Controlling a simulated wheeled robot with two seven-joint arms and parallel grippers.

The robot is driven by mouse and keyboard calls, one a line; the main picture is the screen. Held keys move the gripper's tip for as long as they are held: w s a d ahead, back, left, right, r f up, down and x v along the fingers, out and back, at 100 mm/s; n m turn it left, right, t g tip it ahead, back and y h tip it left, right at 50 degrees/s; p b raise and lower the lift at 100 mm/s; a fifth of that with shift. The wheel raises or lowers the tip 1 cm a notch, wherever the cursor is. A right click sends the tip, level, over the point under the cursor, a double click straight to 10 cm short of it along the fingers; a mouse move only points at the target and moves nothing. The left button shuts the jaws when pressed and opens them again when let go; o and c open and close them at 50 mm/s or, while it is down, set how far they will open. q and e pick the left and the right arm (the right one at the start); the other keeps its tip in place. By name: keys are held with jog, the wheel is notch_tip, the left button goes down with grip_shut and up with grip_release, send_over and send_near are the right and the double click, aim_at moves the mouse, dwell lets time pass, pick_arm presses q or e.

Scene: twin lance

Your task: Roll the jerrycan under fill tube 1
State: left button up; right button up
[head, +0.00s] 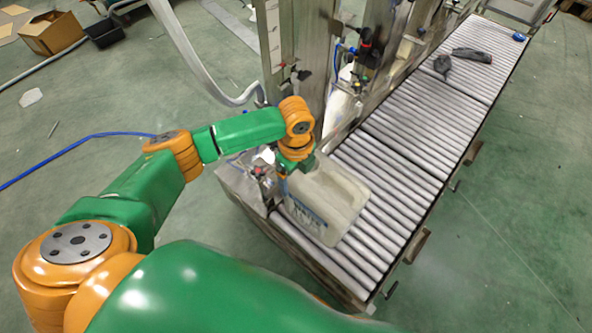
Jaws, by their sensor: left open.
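The whitish jerrycan (335,200) stands on the near end of the roller conveyor (400,170), with dark lettering on its side facing me. My left gripper (284,184) is open at the jerrycan's left edge, beside its upper part. I cannot tell whether it touches the jerrycan, as my orange wrist hides part of that spot. Fittings and tubes of the filling machine (365,50) show behind the conveyor. I cannot tell which of them is fill tube 1. My right gripper is out of view.
Farther up the conveyor lie a dark grey tool-like object (472,55), a smaller dark piece (442,65) and a blue item (519,37). The rollers between them and the jerrycan are clear. A cardboard box (50,34) and a blue hose (75,147) lie on the green floor at left.

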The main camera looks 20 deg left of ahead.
pick_arm(q)
grip_shut()
grip_release()
notch_tip(320, 180, up, 7)
jog(key=shift+r+p, duration=0.1)
jog(key=shift+p, duration=0.85)
jog(key=shift+s, duration=0.15)
